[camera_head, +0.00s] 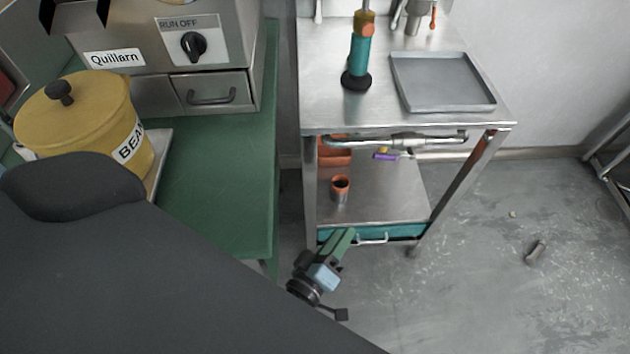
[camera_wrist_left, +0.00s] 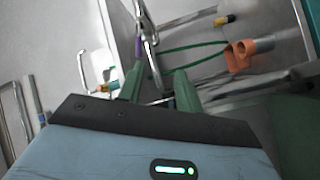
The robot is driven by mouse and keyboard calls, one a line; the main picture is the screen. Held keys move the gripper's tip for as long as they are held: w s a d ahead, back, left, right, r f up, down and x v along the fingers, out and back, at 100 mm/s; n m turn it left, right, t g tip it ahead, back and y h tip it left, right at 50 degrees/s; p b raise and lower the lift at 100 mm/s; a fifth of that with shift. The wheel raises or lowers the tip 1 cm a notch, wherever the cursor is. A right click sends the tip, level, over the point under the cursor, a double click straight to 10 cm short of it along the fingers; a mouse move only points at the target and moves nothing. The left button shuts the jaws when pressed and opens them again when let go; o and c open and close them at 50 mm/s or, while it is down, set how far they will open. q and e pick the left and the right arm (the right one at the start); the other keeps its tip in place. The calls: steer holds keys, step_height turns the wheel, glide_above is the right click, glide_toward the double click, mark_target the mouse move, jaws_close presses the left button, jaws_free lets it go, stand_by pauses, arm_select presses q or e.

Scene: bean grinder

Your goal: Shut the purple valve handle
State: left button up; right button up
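The purple valve handle (camera_head: 384,156) is small and sits on a metal pipe (camera_head: 420,139) just under the top of the steel cart. In the left wrist view a purple piece (camera_wrist_left: 138,47), likely this handle, shows beyond the left fingertip, beside the pipe (camera_wrist_left: 150,40). My left gripper (camera_head: 345,238) has green fingers and is low in front of the cart, below and left of the handle, apart from it. In the left wrist view its fingers (camera_wrist_left: 159,82) are spread with nothing visible held between them. My right gripper is not in view.
The steel cart (camera_head: 325,110) carries a grey tray (camera_head: 442,82) and a teal-handled tool (camera_head: 358,65). An orange-rimmed cup (camera_head: 340,188) stands on its lower shelf. A green table (camera_head: 225,180) is at left with a yellow bean pot (camera_head: 75,120). Floor right of the cart is mostly clear.

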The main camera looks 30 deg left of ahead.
arm_select(q)
steer(key=s+f+m+g+h, duration=0.1)
steer(key=s+f+m+g, duration=0.1)
steer(key=s, duration=0.4)
steer(key=shift+a+f+m+h, duration=0.4)
steer(key=shift+f+m, duration=0.25)
steer(key=shift+m, duration=0.35)
